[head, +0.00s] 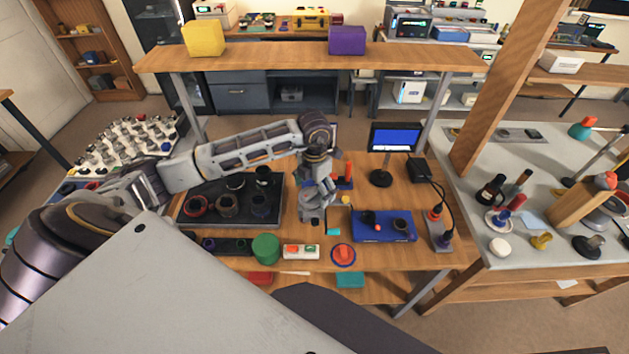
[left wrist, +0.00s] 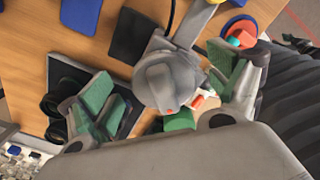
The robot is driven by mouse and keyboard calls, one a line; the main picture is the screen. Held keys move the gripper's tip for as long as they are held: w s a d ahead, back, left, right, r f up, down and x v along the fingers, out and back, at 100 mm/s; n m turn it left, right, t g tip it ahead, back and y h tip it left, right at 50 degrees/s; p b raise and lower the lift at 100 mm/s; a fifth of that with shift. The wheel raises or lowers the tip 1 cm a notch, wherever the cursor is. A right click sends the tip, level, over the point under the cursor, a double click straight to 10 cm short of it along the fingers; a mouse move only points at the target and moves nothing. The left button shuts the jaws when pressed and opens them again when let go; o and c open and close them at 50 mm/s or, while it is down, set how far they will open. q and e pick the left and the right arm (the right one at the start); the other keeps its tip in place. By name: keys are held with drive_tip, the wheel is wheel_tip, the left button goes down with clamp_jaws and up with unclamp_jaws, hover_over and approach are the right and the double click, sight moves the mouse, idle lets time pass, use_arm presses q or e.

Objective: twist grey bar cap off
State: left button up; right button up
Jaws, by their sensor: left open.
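My left gripper (head: 317,180) is pointed down over the middle of the wooden workbench. Just below it stands a grey rounded piece (head: 311,209), which I take to be the one with the grey bar cap. In the left wrist view the grey piece (left wrist: 165,82) sits between two green-padded fingers. The fingers are spread wide, one on each side, and look apart from it. Its lower side is partly hidden by the gripper body, and I cannot tell the cap's edge from the body beneath. My right gripper is not in view.
A black tray (head: 184,213) with several dark lens parts lies left of the gripper. A blue mat (head: 372,231) lies to the right, with a small monitor (head: 395,138) behind it. A green cylinder (head: 266,248) and a red-and-blue round piece (head: 343,254) stand near the front edge.

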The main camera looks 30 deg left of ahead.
use_arm(q)
drive_tip(key=shift+f, duration=0.65)
drive_tip(key=c, duration=1)
drive_tip(key=shift+n, duration=0.3)
drive_tip(key=shift+a+n, duration=0.15)
drive_tip(key=shift+n, duration=0.85)
drive_tip(key=shift+n, duration=0.4)
drive_tip(key=shift+a+n, duration=0.15)
drive_tip(key=shift+n, duration=0.75)
